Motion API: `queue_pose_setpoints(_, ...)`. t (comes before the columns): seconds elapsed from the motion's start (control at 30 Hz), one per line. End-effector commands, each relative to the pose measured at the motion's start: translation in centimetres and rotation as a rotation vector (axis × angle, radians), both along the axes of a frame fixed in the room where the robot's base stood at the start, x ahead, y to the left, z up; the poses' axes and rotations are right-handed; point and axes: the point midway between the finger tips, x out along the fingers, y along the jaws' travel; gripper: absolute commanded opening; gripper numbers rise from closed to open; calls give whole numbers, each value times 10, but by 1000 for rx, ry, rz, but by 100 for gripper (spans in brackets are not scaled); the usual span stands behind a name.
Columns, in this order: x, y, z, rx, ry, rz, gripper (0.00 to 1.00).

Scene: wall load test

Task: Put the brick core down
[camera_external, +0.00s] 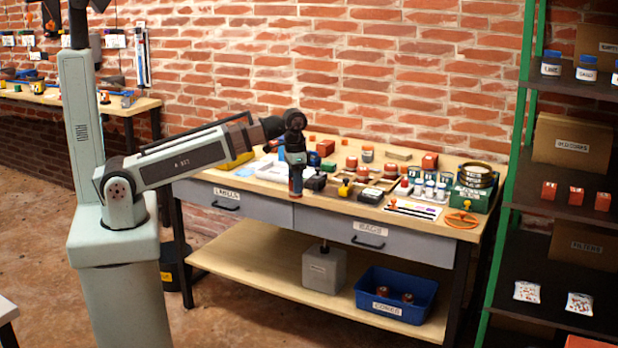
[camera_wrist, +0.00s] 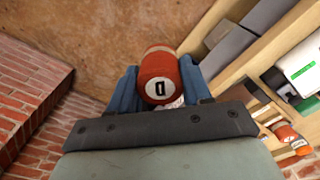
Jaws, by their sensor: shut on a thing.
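A blue bin (camera_external: 377,309) labelled for cores stands on the bench's lower shelf with cores inside.
The workbench top (camera_external: 452,229) is crowded with tools, jars, red blocks and a green box (camera_external: 470,196). A grey block (camera_external: 323,268) stands left of the blue bin. The left part of the lower shelf (camera_external: 245,250) is clear. A green-posted rack (camera_external: 508,200) stands at right.

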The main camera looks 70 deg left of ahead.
Motion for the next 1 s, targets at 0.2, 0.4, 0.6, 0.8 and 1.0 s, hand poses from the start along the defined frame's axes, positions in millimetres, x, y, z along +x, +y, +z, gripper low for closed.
queue_pose_setpoints(0.2,2,0,42,0,-3,0,12)
queue_pose_setpoints(0.4,1,0,69,0,-2,0,12)
queue_pose_setpoints(0.6,29,23,77,0,1,65,12)
queue_pose_setpoints(0.8,69,64,81,0,1,172,12)
queue_pose_setpoints(1.0,120,129,85,1,1,320,12)
